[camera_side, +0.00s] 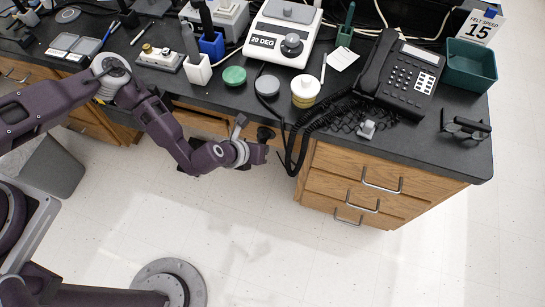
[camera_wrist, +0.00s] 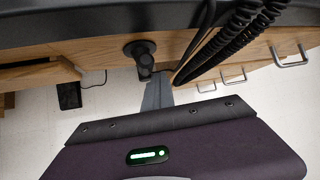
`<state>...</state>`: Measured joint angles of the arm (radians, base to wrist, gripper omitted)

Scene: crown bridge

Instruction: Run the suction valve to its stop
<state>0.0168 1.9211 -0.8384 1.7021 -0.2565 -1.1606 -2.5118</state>
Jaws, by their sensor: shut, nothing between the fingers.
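A black round fitting with a short stubby handle (camera_wrist: 140,52), which looks like the suction valve, is mounted under the counter's front edge. Its handle points down toward my gripper in the wrist view. In the side view the dark fitting (camera_side: 265,133) shows at the counter edge, right by the end of my arm. My gripper (camera_wrist: 157,80) is shut and empty, its grey fingers together just below and beside the handle. Whether the fingertips touch the handle cannot be told. In the side view my gripper (camera_side: 266,146) is small and its fingers are hard to make out.
Black cords (camera_side: 293,150) hang over the counter edge just right of my gripper, and a coiled cord (camera_wrist: 245,30) shows in the wrist view. Wooden drawers (camera_side: 365,180) with metal handles stand to the right. The counter (camera_side: 225,100) overhangs the fitting. Open floor lies in front.

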